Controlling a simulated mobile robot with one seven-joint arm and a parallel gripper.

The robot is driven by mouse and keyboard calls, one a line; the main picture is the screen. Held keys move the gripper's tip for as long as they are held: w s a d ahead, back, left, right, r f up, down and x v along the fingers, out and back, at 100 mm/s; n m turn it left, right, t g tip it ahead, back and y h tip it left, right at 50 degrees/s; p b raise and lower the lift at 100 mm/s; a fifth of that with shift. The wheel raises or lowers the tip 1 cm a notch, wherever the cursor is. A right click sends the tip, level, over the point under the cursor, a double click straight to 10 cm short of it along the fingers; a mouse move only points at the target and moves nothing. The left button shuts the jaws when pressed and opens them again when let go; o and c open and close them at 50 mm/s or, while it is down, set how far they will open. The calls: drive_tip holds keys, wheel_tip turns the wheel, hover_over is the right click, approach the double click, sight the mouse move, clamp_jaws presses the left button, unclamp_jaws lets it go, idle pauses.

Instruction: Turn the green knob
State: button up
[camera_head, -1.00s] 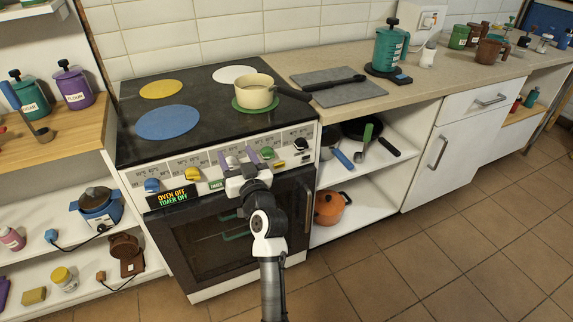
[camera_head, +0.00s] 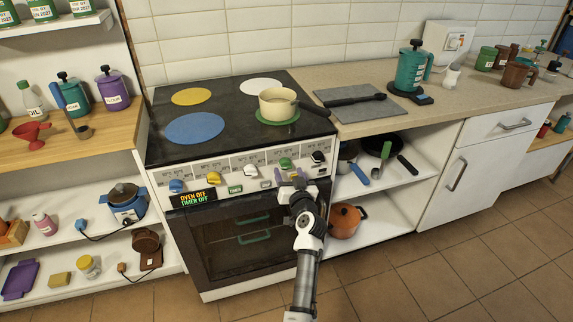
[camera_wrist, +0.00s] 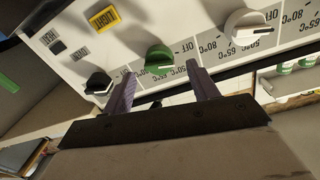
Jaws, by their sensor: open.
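The green knob (camera_head: 285,163) is on the white control panel (camera_head: 221,177) of the stove, between a white knob and a black knob. In the wrist view the green knob (camera_wrist: 159,60) has a pale pointer mark and lies between and beyond the tips of my two purple fingers. My gripper (camera_head: 290,175) is open and empty, just below and in front of the knob in the head view. The gap between my fingers (camera_wrist: 162,86) is wider than the knob. I cannot see either finger touching it.
A white knob (camera_wrist: 247,24) and a black knob (camera_wrist: 98,83) flank the green one. A cream pot (camera_head: 278,103) stands on the green hotplate above, its dark handle pointing right. The oven door (camera_head: 240,239) is below. Open floor lies at the lower right.

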sight(287, 168)
drive_tip(key=shift+x, duration=2.05)
drive_tip(key=c, duration=1)
